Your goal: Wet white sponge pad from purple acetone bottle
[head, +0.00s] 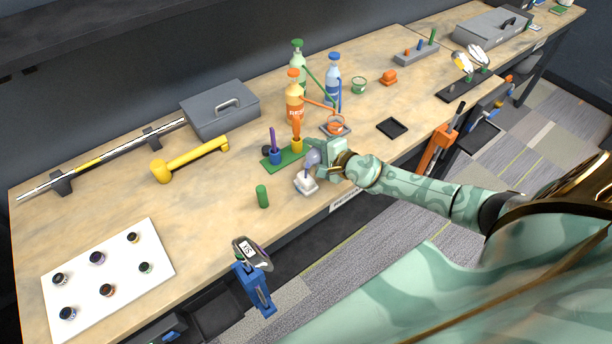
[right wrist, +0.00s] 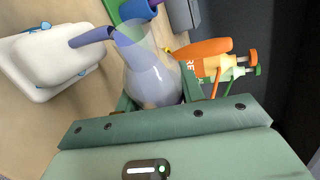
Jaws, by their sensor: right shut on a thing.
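The purple translucent acetone bottle (head: 312,158) is in my right gripper (head: 325,153), above the front edge of the bench. In the right wrist view the bottle (right wrist: 150,75) sits between the fingers of the gripper (right wrist: 157,98), and its thin dark purple spout points left. The white sponge pad (head: 306,184) lies on the bench just below the bottle. In the right wrist view the spout tip is over or beside the pad (right wrist: 50,62); I cannot tell whether they touch. No liquid shows. My left gripper is not in view.
A green holder (head: 272,160) with coloured tools stands just left of the gripper. An orange bottle (head: 294,100), a green bottle (head: 299,62) and a blue bottle (head: 333,75) stand behind. A green cylinder (head: 262,196) stands left of the pad. A blue vise (head: 257,290) sticks out in front.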

